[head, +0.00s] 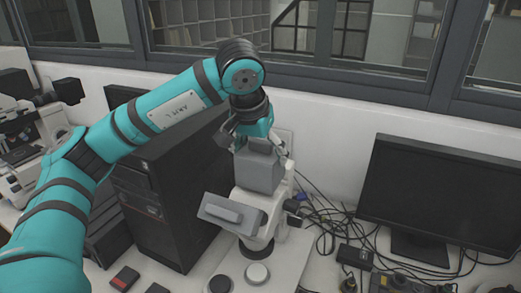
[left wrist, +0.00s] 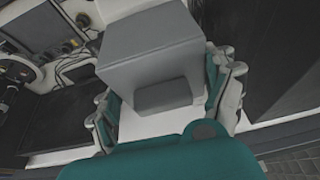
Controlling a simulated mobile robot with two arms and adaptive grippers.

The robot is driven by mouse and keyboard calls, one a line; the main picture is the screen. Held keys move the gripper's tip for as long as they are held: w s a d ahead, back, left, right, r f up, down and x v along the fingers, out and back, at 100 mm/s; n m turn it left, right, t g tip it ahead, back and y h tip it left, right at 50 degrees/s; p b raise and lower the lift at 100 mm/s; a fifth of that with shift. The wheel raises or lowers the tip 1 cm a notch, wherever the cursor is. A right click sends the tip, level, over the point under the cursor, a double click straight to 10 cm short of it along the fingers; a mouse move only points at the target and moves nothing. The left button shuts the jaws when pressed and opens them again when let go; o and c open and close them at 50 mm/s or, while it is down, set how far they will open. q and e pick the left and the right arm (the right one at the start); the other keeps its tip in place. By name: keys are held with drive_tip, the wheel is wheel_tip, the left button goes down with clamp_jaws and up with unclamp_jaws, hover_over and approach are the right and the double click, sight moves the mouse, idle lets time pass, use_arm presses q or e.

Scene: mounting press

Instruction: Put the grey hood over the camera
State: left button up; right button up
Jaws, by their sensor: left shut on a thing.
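My left gripper (head: 260,138) is shut on the grey hood (head: 261,172), a box-like cover with a small grip block on top. The hood is upright, directly below the gripper, at the top of a white instrument (head: 252,202). In the left wrist view the hood (left wrist: 150,48) fills the upper middle, with its grip block (left wrist: 165,95) between the fingers of my left gripper (left wrist: 168,105). The camera cannot be made out; the hood hides what is behind and under it, so I cannot tell whether it rests there. My right gripper is not in view.
A tilted grey panel with a raised bar (head: 230,212) sits at the instrument's front. A black computer tower (head: 165,200) stands close on the left, a monitor (head: 420,200) on the right. Loose cables (head: 335,220) lie between instrument and monitor. A microscope (head: 30,135) is far left.

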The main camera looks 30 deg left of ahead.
use_arm(q)
drive_tip(key=shift+s, duration=0.1)
idle(0.3)
drive_tip(key=shift+f+b, duration=0.45)
drive_tip(key=shift+f, duration=0.05)
drive_tip(key=o, duration=1.1)
drive_tip(key=shift+c, duration=0.2)
drive_tip(key=v, duration=1.2)
drive_tip(key=shift+f, duration=0.1)
